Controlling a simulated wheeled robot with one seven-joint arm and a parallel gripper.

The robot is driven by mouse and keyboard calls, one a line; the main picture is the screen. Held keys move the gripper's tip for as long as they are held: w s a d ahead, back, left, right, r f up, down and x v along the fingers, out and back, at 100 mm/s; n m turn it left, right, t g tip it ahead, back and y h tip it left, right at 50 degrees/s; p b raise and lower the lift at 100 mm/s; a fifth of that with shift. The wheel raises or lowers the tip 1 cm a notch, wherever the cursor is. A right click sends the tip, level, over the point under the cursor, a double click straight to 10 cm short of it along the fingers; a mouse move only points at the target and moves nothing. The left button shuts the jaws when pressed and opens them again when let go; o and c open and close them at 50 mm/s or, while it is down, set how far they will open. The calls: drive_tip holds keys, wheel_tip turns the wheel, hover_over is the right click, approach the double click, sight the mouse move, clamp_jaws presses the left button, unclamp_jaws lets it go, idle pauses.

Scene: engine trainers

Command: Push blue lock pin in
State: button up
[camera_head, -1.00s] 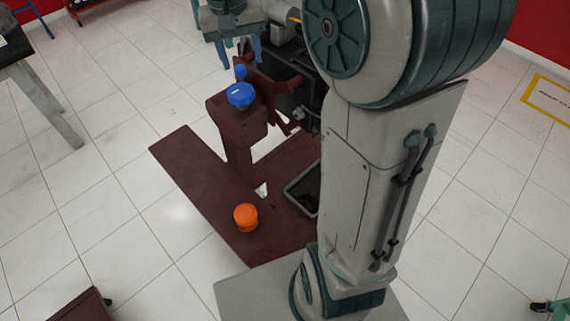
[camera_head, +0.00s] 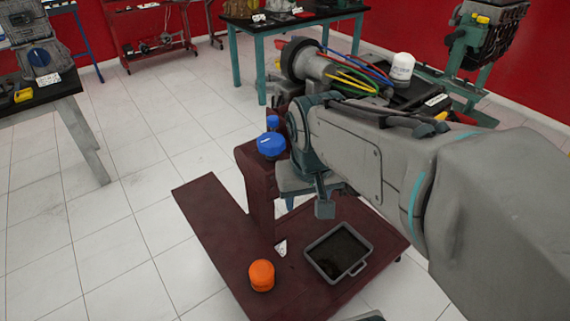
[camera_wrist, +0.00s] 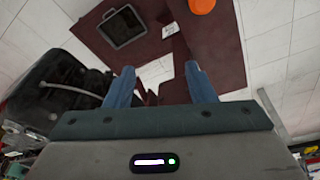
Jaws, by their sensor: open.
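A large blue knob (camera_head: 271,145) sits on top of the dark red post of the engine stand (camera_head: 257,190). A smaller blue knob (camera_head: 272,122) stands just behind it. I cannot tell which of the two is the lock pin. My gripper (camera_wrist: 161,86) is open and empty in the wrist view, its two blue fingers apart, with the stand's red base beyond them. Neither blue knob shows in the wrist view. In the head view my gripper is just right of the post, below the knobs' height, and partly hidden by my arm.
An orange cap (camera_head: 262,275) and a grey tray (camera_head: 339,252) are on the stand's base. The engine (camera_head: 330,75) with coloured hoses is behind my arm. A black-topped table (camera_head: 290,20) stands at the back.

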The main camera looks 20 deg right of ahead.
drive_tip(key=shift+s+f+b, duration=0.35)
drive_tip(key=shift+s+f, duration=1.15)
drive_tip(key=shift+f, duration=0.05)
drive_tip(key=shift+s+f, duration=0.25)
drive_tip(key=shift+s, duration=0.1)
